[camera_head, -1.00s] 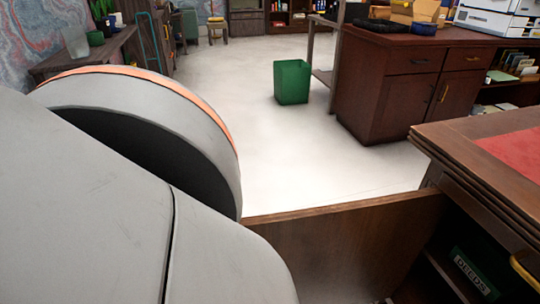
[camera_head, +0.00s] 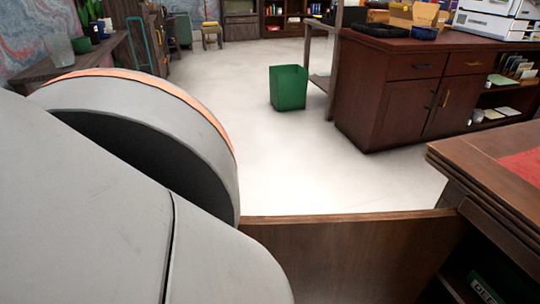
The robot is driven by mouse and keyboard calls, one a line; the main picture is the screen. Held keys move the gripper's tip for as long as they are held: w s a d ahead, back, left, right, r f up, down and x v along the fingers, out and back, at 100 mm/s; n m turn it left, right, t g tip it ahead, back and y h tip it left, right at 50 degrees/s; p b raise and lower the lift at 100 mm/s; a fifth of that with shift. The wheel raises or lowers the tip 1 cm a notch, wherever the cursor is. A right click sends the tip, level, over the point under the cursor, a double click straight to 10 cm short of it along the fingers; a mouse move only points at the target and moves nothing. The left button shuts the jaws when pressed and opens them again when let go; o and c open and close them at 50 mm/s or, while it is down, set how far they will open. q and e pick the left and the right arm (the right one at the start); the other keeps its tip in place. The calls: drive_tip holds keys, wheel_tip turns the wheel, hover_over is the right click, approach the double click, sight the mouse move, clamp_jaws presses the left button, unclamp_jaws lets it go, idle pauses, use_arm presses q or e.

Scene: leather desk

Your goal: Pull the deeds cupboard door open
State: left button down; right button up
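The deeds cupboard door (camera_head: 350,255) is a brown wooden panel at the bottom middle. It stands swung out from the desk (camera_head: 490,195) on the right, and the cupboard is open. Inside the dark opening is a dark green box (camera_head: 487,291) with a white label, cut off by the lower edge; only its first letters show. My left arm fills the left foreground and overlaps the door's left end. Neither gripper shows. The door's handle is hidden or out of view.
A green bin (camera_head: 288,88) stands on the pale floor (camera_head: 300,165), which is clear beyond the door. A dark red-brown cabinet (camera_head: 400,95) with boxes on top stands at the back right. A wooden bench (camera_head: 75,60) is at the back left.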

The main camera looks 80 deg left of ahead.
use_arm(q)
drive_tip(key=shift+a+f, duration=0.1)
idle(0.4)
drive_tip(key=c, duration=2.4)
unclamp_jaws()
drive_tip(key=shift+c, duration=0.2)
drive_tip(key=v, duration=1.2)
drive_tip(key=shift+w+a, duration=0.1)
